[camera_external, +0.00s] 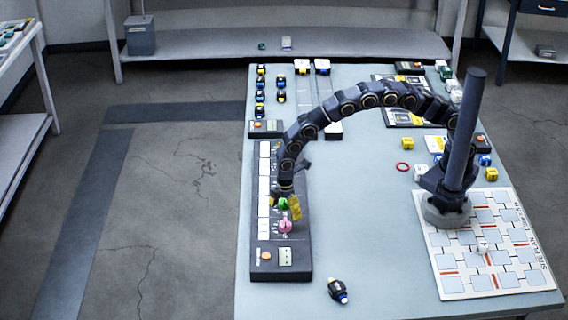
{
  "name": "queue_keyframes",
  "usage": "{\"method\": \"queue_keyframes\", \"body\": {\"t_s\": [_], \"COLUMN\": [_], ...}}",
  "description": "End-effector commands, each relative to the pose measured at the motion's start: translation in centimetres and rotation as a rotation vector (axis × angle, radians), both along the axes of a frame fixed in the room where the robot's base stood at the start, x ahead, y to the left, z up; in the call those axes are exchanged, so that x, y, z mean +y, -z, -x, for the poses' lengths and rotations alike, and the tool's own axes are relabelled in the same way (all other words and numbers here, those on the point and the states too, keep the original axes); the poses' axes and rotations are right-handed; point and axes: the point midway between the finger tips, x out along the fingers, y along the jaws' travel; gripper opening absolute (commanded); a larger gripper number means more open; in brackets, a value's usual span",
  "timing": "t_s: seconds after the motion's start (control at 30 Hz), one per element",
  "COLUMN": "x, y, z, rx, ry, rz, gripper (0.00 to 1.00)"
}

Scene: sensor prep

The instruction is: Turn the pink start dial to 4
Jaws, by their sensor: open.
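The pink start dial (286,225) sits on a long dark panel (280,265) along the table's left edge. I cannot read its numbers or setting at this size. A green knob (283,203) sits just behind the pink dial on the same panel. My gripper (291,207) has yellow fingertips and is over the panel, close behind the pink dial and beside the green knob. It is open, and I cannot tell whether it touches either knob. The arm partly hides the panel's far part.
The panel also has a row of white tiles (264,187) and an orange button (266,255). A dark-and-yellow part (339,290) lies on the table in front. A white grid board (470,265) lies at the right. A red ring (402,167) lies mid-table. The table's middle is mostly clear.

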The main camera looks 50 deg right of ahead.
Motion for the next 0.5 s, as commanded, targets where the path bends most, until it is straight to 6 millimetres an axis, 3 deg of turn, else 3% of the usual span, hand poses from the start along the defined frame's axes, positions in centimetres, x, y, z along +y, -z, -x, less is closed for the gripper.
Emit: {"method": "queue_keyframes", "body": {"t_s": [0.3,0.5], "x": [-0.1,-0.1], "y": [5.0,5.8], "z": [0.1,0.0], "rx": [0.002,0.002], "ry": [0.000,0.001], "rz": [0.004,0.004], "gripper": [0.67,0.67]}}
